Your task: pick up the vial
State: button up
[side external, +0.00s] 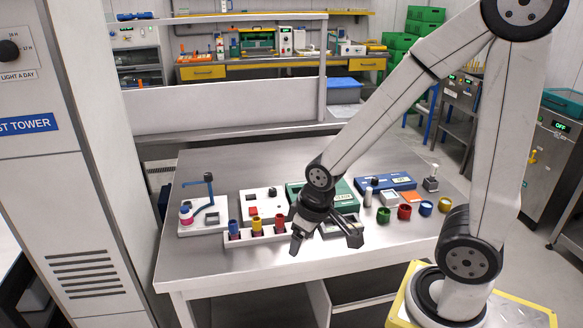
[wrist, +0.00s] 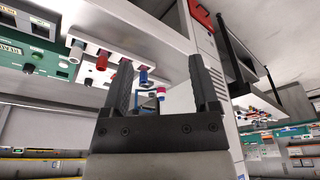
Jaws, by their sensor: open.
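Three capped vials stand upright in a white rack near the table's front edge in the side view: a blue-capped vial (side external: 233,227), a yellow-capped vial (side external: 256,226) and a red-capped vial (side external: 279,223). The white rack (side external: 247,239) is a long, low block. My gripper (side external: 325,238) is open and empty, just right of the rack, its fingers spread over the table front. In the tilted wrist view, my gripper (wrist: 163,78) shows two dark fingers apart, with a blue-ended vial (wrist: 144,76) seen between them. Which vial is meant, I cannot tell.
A white station with a pink-and-blue item (side external: 186,214) stands left of the rack. A white box with a red button (side external: 253,210), a green device (side external: 300,192) and a blue device (side external: 390,181) stand behind. The table's front strip is clear.

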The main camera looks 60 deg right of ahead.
jog(key=shift+o, duration=0.4)
jog(key=t, duration=0.2)
send_over(259, 219)
jog(key=s, duration=0.2)
notch_tip(259, 219, down, 10)
jog(key=shift+s+a+f, duration=0.1)
jog(key=shift+f, duration=0.05)
